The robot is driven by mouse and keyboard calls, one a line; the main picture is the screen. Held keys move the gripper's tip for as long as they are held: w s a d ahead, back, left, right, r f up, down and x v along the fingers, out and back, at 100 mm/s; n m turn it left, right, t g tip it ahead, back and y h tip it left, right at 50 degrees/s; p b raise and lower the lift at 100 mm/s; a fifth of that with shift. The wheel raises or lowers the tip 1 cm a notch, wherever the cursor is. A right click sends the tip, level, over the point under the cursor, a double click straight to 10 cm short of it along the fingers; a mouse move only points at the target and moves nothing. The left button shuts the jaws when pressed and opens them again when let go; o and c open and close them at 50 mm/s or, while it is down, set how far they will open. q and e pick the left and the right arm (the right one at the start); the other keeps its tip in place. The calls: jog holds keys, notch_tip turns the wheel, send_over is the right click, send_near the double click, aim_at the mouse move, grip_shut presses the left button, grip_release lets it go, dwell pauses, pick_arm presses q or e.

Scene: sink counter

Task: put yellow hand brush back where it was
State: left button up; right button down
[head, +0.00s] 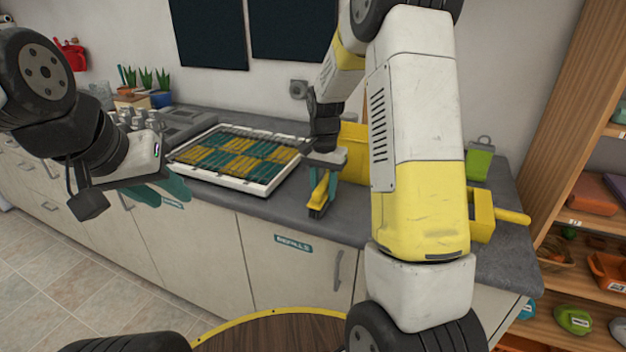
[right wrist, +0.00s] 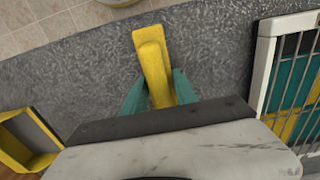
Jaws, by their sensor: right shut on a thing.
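The yellow hand brush (head: 319,192) with dark bristles is upright at the counter's front part, right of the wire-covered tray. My right gripper (head: 322,178) is shut on it from above, a teal finger on each side. In the right wrist view the brush's yellow top (right wrist: 152,62) shows between the fingers (right wrist: 157,92). I cannot tell whether the bristles touch the counter. My left gripper (head: 168,195) is empty at the left, in front of the counter, with its teal fingers apart.
A white-framed tray (head: 188,164) with teal and yellow squares lies on the grey counter. A yellow container (head: 354,142) stands behind my right arm. A yellow handled item (head: 484,214) and a green container (head: 479,162) are at right. Wooden shelves (head: 556,125) stand far right.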

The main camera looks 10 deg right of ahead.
aim_at(324, 182)
jog(key=shift+f, duration=0.1)
jog(key=c, duration=1)
grip_release()
jog(key=shift+o, duration=0.2)
notch_tip(324, 182, up, 12)
jog(key=s+a+r+n+t+y, duration=0.1)
jog(key=s+r+n+t, duration=0.2)
jog(key=s, duration=0.9)
jog(key=s+a+r+n+t+y, duration=0.1)
jog(key=s+r+n+t, duration=0.2)
jog(key=s, duration=0.9)
jog(key=shift+s+r+n, duration=0.15)
jog(key=shift+r+n, duration=0.55)
jog(key=shift+r, duration=0.3)
